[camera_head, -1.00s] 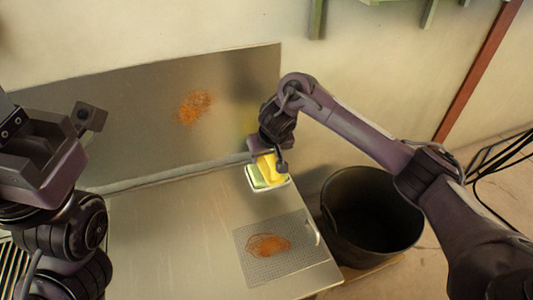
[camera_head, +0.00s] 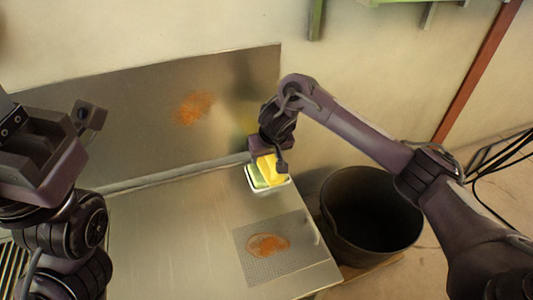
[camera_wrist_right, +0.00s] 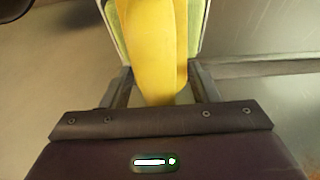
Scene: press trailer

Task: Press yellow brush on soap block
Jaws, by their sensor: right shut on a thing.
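The yellow brush (camera_head: 272,170) is in my right gripper (camera_head: 267,156), at the back right of the metal table. The wrist view shows the yellow brush (camera_wrist_right: 155,45) between the two fingers of my right gripper (camera_wrist_right: 162,86). The green soap block (camera_head: 256,176) lies in a white-rimmed dish (camera_head: 270,188) under the brush. The brush overlaps the soap's right part in the head view; its underside is hidden, so contact cannot be confirmed. The soap (camera_wrist_right: 195,30) also shows beside the brush in the wrist view. My left gripper (camera_head: 92,115) is raised at the left, empty, its jaw opening unclear.
A metal table (camera_head: 170,230) has a perforated plate (camera_head: 250,270) with an orange stain (camera_head: 268,244). The metal back panel (camera_head: 130,130) carries another orange stain (camera_head: 193,107). A black bucket (camera_head: 372,225) stands right of the table. The table's middle is clear.

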